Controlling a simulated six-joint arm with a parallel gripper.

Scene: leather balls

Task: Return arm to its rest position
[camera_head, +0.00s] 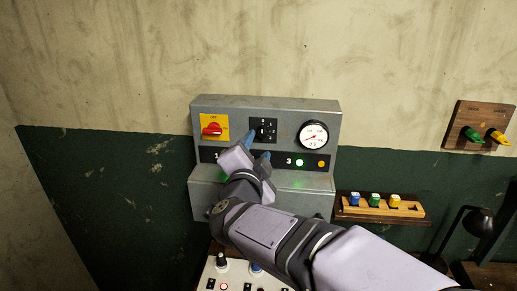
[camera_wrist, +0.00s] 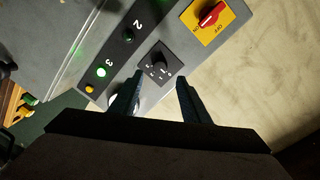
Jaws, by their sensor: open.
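My gripper (camera_head: 258,148) is in front of the grey control box (camera_head: 285,104) on the wall, near the black selector plate (camera_head: 263,128). Its two blue-grey fingers stand apart with nothing between them. In the wrist view, the open fingers (camera_wrist: 160,88) point at the box, with the selector knob (camera_wrist: 158,66) just beyond the gap. Whether a fingertip touches the box cannot be told. My arm reaches up from the lower right in the head view and hides part of the box front and its number row.
The box carries a red switch (camera_head: 212,129) on yellow, a dial gauge (camera_head: 313,136) and lit green light 3 (camera_head: 299,162). A wooden shelf (camera_head: 420,209) with coloured pieces, a plug board (camera_head: 482,112) and a black lamp (camera_head: 470,222) are right. A button panel (camera_head: 212,270) lies below my arm.

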